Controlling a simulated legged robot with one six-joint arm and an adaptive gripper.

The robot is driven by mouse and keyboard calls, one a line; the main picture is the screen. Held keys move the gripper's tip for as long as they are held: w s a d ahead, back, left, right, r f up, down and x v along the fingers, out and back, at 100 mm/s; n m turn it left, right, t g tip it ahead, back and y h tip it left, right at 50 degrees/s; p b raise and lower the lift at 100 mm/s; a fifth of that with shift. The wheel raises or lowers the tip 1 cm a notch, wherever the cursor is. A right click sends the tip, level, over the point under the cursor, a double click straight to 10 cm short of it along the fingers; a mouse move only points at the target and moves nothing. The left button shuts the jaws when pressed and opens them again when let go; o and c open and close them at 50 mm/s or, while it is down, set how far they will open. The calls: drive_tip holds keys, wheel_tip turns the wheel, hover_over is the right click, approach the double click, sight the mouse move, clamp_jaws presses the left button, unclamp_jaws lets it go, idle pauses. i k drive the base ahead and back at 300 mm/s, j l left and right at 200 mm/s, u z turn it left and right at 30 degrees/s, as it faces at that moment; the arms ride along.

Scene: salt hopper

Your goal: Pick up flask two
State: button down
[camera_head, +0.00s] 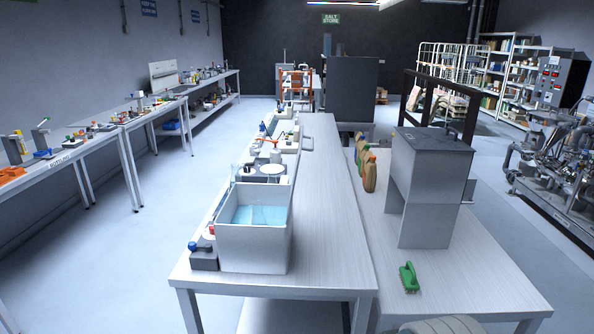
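I cannot tell which thing is flask two; no label that names it is readable from here. A clear glass vessel (236,174), perhaps a flask, stands behind the white tank on the middle bench (328,210). Small items crowd around it, and its lower part is hard to make out. Other small glassware further back on that bench is too small to tell apart. My gripper is not in view.
An open white tank (254,250) with blue liquid stands at the bench's near end. On the right table (480,270) are a grey hopper-like box (428,185), several brown jugs (370,176) and a green brush (408,277). The bench's right strip and left aisle floor (130,260) are clear.

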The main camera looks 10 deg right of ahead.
sight(258, 218)
drive_tip(key=i+l+u, duration=0.25)
drive_tip(key=l+u, duration=0.2)
drive_tip(key=l, duration=0.3)
drive_tip(key=i+l+u, duration=0.2)
drive_tip(key=k+j+z, duration=0.15)
drive_tip(key=j, duration=0.2)
drive_tip(key=j+z, duration=0.1)
drive_tip(key=j, duration=0.2)
drive_tip(key=k+j+z, duration=0.15)
drive_tip(key=j, duration=0.2)
drive_tip(key=i+j+z, duration=0.1)
drive_tip(key=j, duration=0.2)
drive_tip(key=i+j+z, duration=0.25)
drive_tip(key=j, duration=0.35)
drive_tip(key=i+j+z, duration=0.25)
drive_tip(key=i+j, duration=0.2)
drive_tip(key=i, duration=0.1)
